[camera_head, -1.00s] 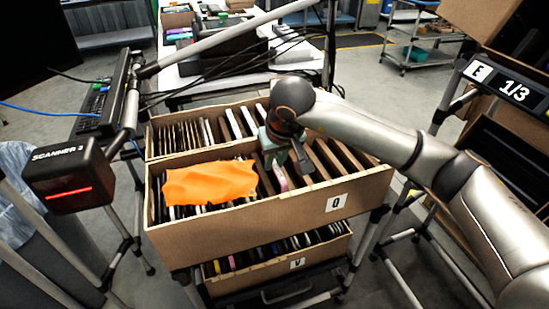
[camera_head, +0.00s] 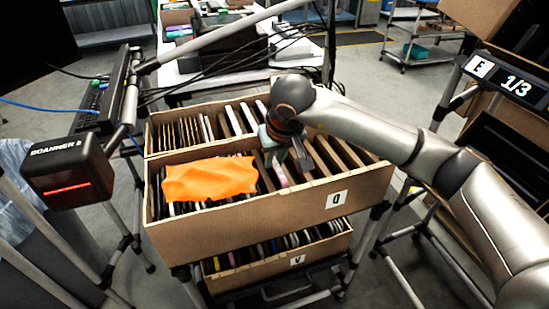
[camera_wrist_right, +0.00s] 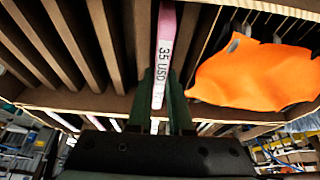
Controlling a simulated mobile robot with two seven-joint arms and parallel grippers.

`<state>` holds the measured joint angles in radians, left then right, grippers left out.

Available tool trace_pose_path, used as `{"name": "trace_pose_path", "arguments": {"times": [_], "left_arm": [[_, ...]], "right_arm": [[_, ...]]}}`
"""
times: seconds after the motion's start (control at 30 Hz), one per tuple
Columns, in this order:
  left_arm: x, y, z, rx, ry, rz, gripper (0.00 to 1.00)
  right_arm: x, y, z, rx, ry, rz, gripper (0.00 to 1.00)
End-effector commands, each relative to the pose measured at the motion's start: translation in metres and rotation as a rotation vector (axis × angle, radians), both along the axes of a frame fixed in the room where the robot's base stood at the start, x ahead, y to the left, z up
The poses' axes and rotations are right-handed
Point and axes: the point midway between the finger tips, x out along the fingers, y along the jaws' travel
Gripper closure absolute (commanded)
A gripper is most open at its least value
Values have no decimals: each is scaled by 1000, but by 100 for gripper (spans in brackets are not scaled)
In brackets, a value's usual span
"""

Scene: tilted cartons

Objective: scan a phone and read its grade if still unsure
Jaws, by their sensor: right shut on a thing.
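Scanner 2 or 3 (camera_head: 68,178), a black box with a red light line, is at the left. My left gripper is not in view.
An orange cloth (camera_head: 208,180) lies over phones in the front carton's left part. Brown dividers stand right of the gripper. A lower carton (camera_head: 280,262) marked V sits beneath. Cables and a pole cross behind.

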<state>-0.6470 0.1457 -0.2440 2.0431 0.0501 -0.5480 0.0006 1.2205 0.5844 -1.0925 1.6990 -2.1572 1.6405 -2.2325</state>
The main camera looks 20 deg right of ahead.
Motion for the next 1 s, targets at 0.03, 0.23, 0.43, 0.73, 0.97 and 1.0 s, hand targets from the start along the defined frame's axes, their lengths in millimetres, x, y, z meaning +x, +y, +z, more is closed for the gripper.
{"name": "trace_pose_path", "arguments": {"times": [0.03, 0.23, 0.43, 0.73, 0.97, 1.0], "left_arm": [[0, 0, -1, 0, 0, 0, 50], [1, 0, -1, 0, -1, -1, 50], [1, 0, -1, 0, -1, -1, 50], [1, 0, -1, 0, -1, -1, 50], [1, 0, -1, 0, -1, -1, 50], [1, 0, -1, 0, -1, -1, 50]], "right_arm": [[0, 0, 0, 0, -2, -1, 100], [0, 0, -1, 1, -2, -1, 100], [0, 0, -1, 0, -2, 0, 81], [0, 0, -1, 0, -1, 0, 47], [0, 0, -2, 0, 1, 0, 47], [0, 0, -2, 0, 1, 0, 47]]}}
